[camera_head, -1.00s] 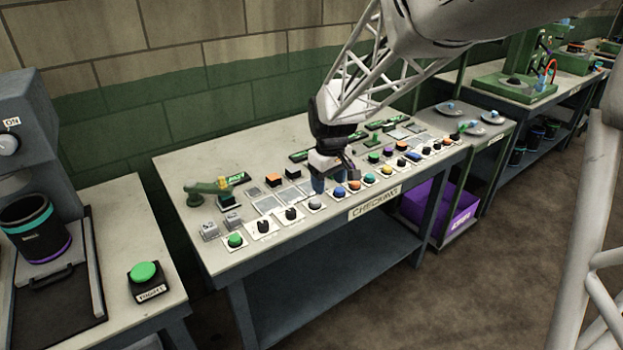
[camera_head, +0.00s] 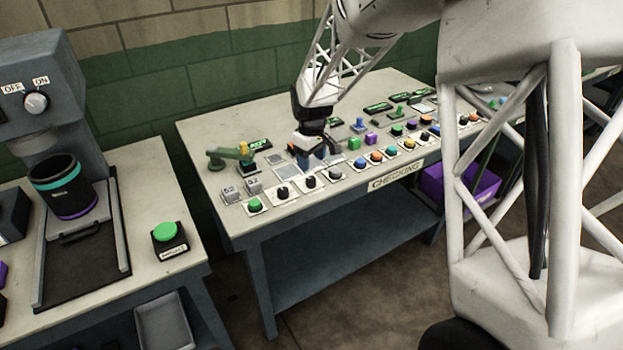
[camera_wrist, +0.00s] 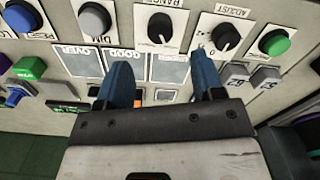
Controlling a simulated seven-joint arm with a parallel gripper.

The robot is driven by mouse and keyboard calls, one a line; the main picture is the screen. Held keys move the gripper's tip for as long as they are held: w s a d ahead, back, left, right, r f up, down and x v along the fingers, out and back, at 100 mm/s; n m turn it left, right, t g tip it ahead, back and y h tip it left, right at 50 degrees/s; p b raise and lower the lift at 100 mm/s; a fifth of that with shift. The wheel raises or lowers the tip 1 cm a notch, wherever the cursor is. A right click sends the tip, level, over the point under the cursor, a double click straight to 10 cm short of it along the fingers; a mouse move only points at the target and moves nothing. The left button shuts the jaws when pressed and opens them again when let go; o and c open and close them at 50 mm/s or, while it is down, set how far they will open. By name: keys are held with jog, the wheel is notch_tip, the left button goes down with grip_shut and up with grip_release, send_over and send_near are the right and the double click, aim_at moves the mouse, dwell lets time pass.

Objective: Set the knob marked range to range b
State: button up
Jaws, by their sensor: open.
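The range knob (camera_wrist: 160,28) is a black round knob on a white plate, under a label that reads RANGE, at the top middle of the wrist view. In the head view it is the right one (camera_head: 309,181) of two black knobs near the bench's front edge. Its setting marks are too small to read. My gripper (camera_wrist: 163,64) is open and empty, its two blue fingers apart. It is above the panel, on the tile side of the knob, not touching it. In the head view my gripper (camera_head: 314,160) hangs just behind the knob row.
The adjust knob (camera_wrist: 222,38) sits beside the range knob, close to one fingertip. The grey dim button (camera_wrist: 94,17) is on the other side. A green button (camera_wrist: 274,42) and grey number blocks (camera_wrist: 250,76) stand beyond. Flat tiles (camera_wrist: 168,66) lie under the fingers.

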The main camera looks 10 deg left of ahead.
aim_at(312, 179)
jog(key=shift+f, duration=0.1)
jog(key=shift+f, duration=3.8)
jog(key=shift+c, duration=0.4)
jog(key=c, duration=0.8)
jog(key=shift+c, duration=0.2)
